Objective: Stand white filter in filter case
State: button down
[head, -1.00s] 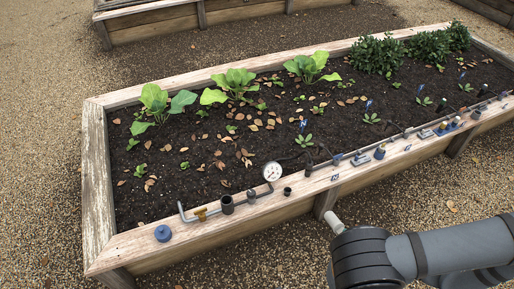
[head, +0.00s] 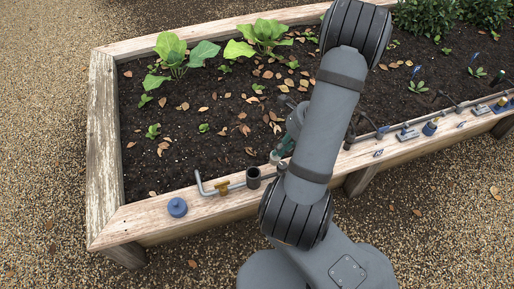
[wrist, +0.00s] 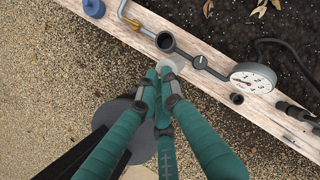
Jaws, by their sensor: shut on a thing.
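The filter case appears to be the dark open cup (head: 253,178) on the bed's front ledge; its open mouth also shows in the wrist view (wrist: 166,42). My gripper (wrist: 165,74) has its green fingers closed together around a pale piece (wrist: 176,61), apparently the white filter, mostly hidden by the fingertips. The pale piece shows just below and right of the cup's mouth in the wrist view; I cannot tell its height above the ledge. In the head view my gripper (head: 284,147) is partly hidden behind my arm, right of the cup.
Left of the cup are a bent grey pipe with a brass valve (head: 221,187) and a blue cap (head: 177,207). A round gauge (wrist: 253,78) and a small dark ring (wrist: 237,98) lie to the right. Dark soil with plants (head: 178,60) fills the bed (head: 104,150).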

jog(key=w+a+f+m+g+b, duration=0.1)
jog(key=w+a+f+m+b, duration=0.1)
jog(key=w+a+m+b, duration=0.35)
jog(key=shift+n, duration=0.75)
jog(key=f+b, duration=0.1)
jog(key=s+a+f+b, duration=0.1)
jog(key=f, duration=0.1)
jog(key=f+b, duration=0.1)
jog(key=f, duration=0.1)
jog(key=shift+s+a+f, duration=0.1)
jog(key=shift+s+a, duration=0.05)
jog(key=shift+a, duration=0.05)
jog(key=shift+s, duration=0.2)
notch_tip(320, 180, down, 9)
jog(key=b, duration=0.8)
dwell(3.0)
jog(key=c, duration=1.9)
grip_release()
jog(key=shift+o, duration=0.5)
jog(key=o, duration=0.4)
